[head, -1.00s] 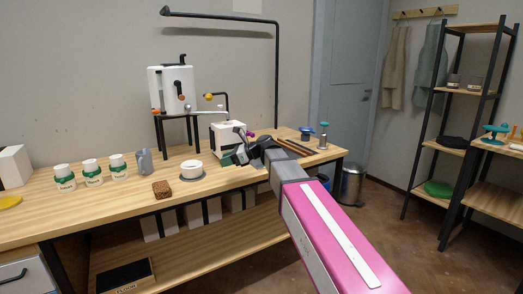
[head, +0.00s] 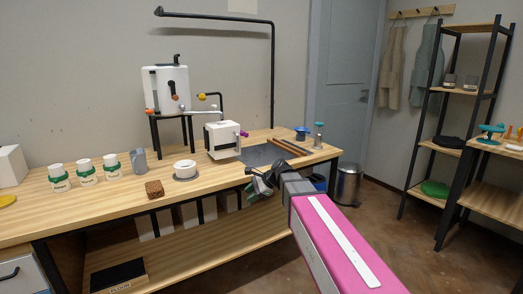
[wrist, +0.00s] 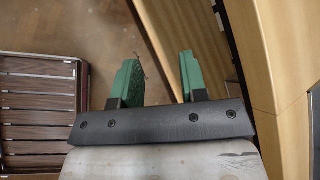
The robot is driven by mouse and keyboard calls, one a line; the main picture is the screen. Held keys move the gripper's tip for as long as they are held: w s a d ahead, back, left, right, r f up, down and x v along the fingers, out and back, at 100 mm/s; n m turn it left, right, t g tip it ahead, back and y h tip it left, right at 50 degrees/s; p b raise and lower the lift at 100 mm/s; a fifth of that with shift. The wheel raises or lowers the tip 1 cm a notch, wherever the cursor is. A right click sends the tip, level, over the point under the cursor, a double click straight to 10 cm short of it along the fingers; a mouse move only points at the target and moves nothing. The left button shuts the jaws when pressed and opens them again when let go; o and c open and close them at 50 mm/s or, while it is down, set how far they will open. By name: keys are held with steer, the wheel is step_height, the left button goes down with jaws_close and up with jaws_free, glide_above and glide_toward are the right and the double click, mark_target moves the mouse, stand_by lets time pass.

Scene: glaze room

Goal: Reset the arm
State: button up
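My gripper (head: 258,186) is at the front edge of the wooden workbench (head: 110,207) in the head view, with my pink arm reaching to it from the lower right. In the wrist view its two green fingers (wrist: 160,82) stand apart with nothing between them. Below them show the brown floor (wrist: 100,30) and the bench's edge.
On the bench stand several green-labelled white jars (head: 85,172), a grey mug (head: 138,161), a white bowl (head: 184,170), a brown sponge-like block (head: 154,189) and a white box-shaped device (head: 222,139). A dark shelf rack (head: 459,90) stands at right. A slatted wooden surface (wrist: 40,105) lies left in the wrist view.

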steer(key=s+d+f+n+h, duration=0.4)
steer(key=s+d+f+n, duration=0.2)
steer(key=d+f, duration=0.3)
steer(key=s+d+f+n+g+h, duration=0.1)
steer(key=s+d+f+n+h, duration=0.3)
steer(key=s+d+f, duration=0.5)
steer(key=d+f+n, duration=0.1)
steer(key=d+n, duration=0.1)
steer(key=d, duration=0.2)
steer(key=shift+s+d+n+h, duration=0.15)
steer(key=shift+d+n+h, duration=0.1)
steer(key=shift+n+h, duration=0.15)
